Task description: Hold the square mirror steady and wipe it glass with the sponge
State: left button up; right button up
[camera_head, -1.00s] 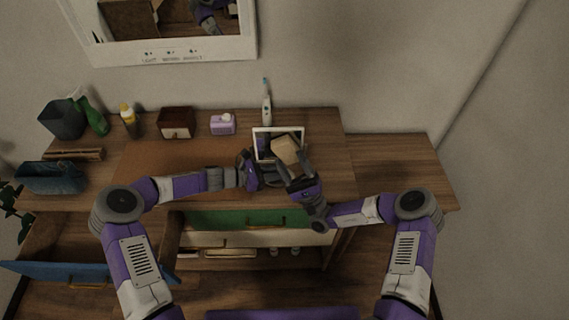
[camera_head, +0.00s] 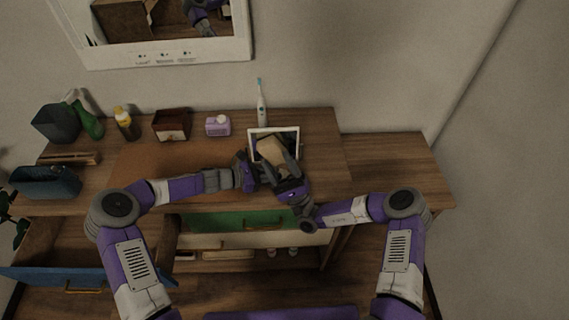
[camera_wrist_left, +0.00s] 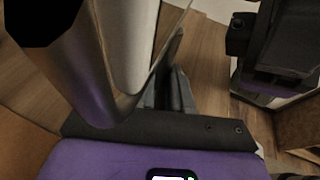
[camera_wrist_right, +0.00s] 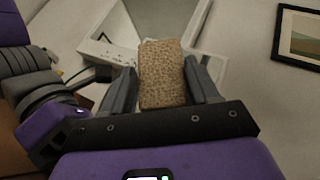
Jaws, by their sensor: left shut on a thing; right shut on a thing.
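The square mirror (camera_head: 290,135) stands on the wooden table in front of me, with a white frame. My left gripper (camera_head: 250,172) is shut on it at its lower left side; in the left wrist view the mirror's edge (camera_wrist_left: 135,45) fills the upper left. My right gripper (camera_head: 280,163) is shut on a tan sponge (camera_head: 270,149), held in front of the mirror glass and covering much of it. The speckled sponge (camera_wrist_right: 163,75) sits between the two fingers in the right wrist view. Whether it touches the glass is hard to tell.
A toothbrush (camera_head: 261,105) stands behind the mirror. The table's right side (camera_head: 390,165) is clear. A drawer (camera_head: 85,265) stands open below left.

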jog(key=a, duration=0.4)
jog(key=shift+s, duration=0.1)
dwell(0.3)
jog(key=s, duration=0.6)
dwell(0.5)
jog(key=s, duration=0.3)
dwell(0.3)
dwell(0.3)
jog(key=w, duration=0.7)
jog(key=shift+f, duration=0.15)
